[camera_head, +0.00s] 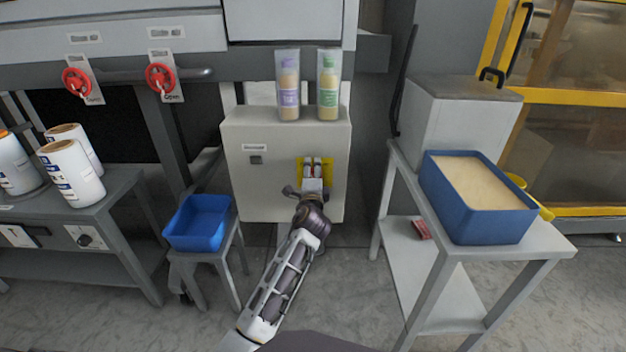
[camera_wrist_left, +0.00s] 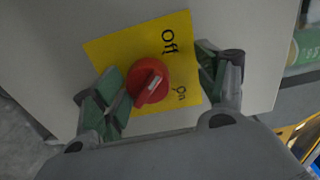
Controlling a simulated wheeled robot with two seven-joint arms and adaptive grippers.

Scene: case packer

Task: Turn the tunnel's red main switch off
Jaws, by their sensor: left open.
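My right gripper is not in view.
Two bottles (camera_head: 288,95) stand on the cabinet. A blue bin (camera_head: 197,222) on a stool is to the left. A blue tray (camera_head: 480,226) stands on a side table to the right. Two red handwheels (camera_head: 160,78) are at the upper left.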

